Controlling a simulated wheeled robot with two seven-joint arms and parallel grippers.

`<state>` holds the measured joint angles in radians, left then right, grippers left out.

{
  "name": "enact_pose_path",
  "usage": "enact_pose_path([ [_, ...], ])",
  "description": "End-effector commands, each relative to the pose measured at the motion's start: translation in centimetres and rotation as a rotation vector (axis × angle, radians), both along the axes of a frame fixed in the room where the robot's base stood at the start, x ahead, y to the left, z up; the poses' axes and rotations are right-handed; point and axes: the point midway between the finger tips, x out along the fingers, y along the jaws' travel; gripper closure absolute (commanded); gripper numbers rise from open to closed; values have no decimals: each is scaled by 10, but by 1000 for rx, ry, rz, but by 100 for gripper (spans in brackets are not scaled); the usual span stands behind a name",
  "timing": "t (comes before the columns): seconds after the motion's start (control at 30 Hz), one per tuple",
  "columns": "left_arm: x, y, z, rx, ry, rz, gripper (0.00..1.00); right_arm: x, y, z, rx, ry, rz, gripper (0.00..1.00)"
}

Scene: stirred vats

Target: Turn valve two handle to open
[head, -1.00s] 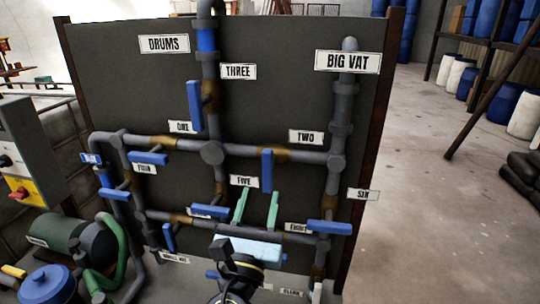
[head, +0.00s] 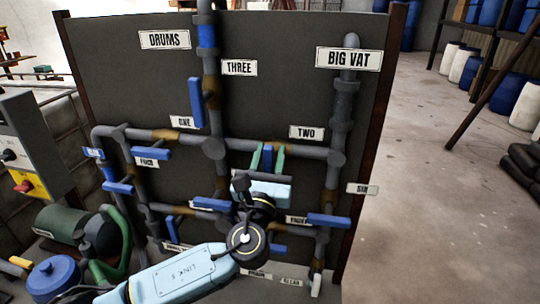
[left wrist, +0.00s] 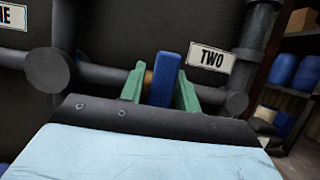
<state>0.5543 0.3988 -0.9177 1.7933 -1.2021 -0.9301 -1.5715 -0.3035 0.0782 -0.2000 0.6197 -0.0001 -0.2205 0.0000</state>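Valve two's blue handle (head: 268,157) stands upright, across the level pipe (head: 306,151), below and left of the TWO label (head: 307,132). It also shows in the left wrist view (left wrist: 166,78), left of the TWO label there. My left gripper (head: 267,159) has its green fingers one on each side of this handle. In the left wrist view the left gripper (left wrist: 160,90) still shows a small gap between its left finger and the handle; contact on the right side is unclear. The gripper's body hides the lower part of the handle. My right gripper is not in view.
Other blue handles are near: valve three's (head: 196,102) up left, valve one's (head: 152,153) at left, and one (head: 328,220) at lower right. The BIG VAT pipe (head: 343,100) rises at right. A dark panel (head: 270,60) backs the pipes.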

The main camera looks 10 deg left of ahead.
Motion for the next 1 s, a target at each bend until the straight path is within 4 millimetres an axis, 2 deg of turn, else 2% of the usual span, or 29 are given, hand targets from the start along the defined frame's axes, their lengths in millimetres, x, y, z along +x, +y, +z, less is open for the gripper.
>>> enact_pose_path([
  [0.03, 0, 0, 0, 0, 0, 0, 75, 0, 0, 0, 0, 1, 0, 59],
  [0.23, 0, 0, 0, 0, 0, 1, 100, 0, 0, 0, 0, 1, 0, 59],
  [0.63, 0, 1, -1, -70, 0, 1, 100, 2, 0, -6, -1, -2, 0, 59],
  [1.0, -1, 5, -3, -363, -1, 1, 100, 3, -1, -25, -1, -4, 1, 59],
])
